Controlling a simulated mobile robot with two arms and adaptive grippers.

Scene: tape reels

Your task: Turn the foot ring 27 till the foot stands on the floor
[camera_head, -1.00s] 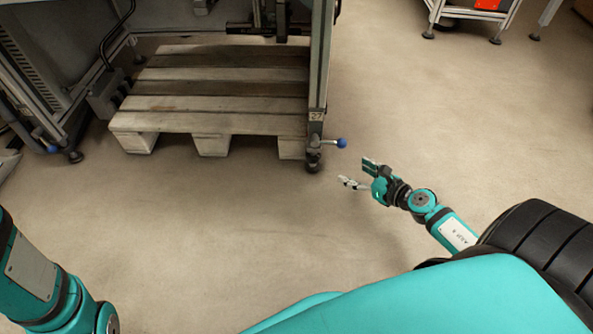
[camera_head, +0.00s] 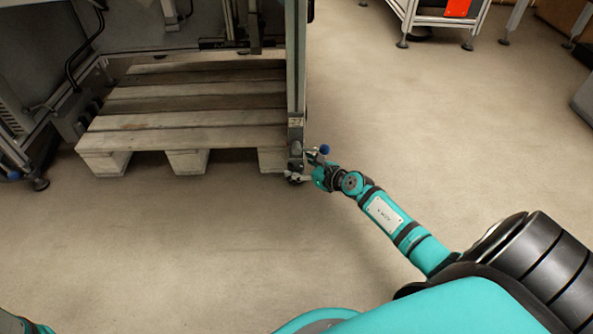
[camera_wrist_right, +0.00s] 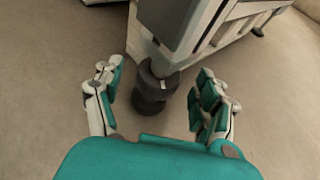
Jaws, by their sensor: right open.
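The machine leg with the label 27 (camera_head: 296,122) stands at the front right corner of the frame, in front of the pallet. Its foot is partly hidden by my right gripper (camera_head: 306,177) in the head view. In the right wrist view the dark foot ring (camera_wrist_right: 153,84) sits between the spread fingers of my right gripper (camera_wrist_right: 157,100), with a gap on both sides. The ring has a light mark, and a dark foot part (camera_wrist_right: 150,106) is below it. I cannot tell whether the foot touches the floor. My left gripper is not in view.
A lever with a blue knob (camera_head: 325,149) sticks out to the right of the leg, close to my right gripper. A wooden pallet (camera_head: 190,125) lies under the machine. The floor (camera_head: 200,245) in front is clear. A wheeled cart (camera_head: 437,22) stands at the back right.

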